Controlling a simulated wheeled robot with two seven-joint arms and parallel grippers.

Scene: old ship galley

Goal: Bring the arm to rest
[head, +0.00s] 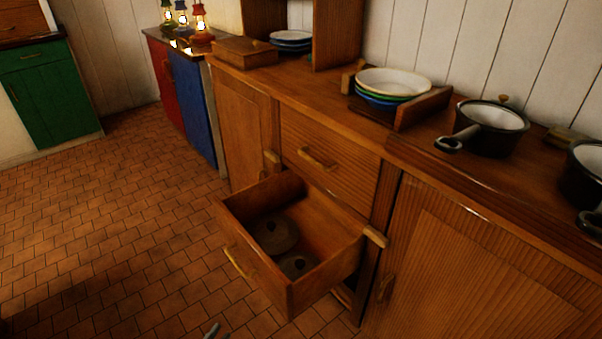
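Only a small grey tip of my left gripper (212,331) shows, at the bottom edge of the head view, over the tiled floor. It is apart from the open drawer (325,269), below and to the left of it in the picture. Whether its fingers are open or shut is hidden. My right gripper is out of view. The drawer is pulled out of the wooden cabinet and holds two dark round lids (276,236).
The wooden counter (335,101) carries a rack with stacked plates (393,83), dark pans (490,128) and a wooden box (245,51). Lit lanterns (200,24) stand at the back. The pulled-out drawer juts over the floor. The tiled floor (110,210) at left is clear.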

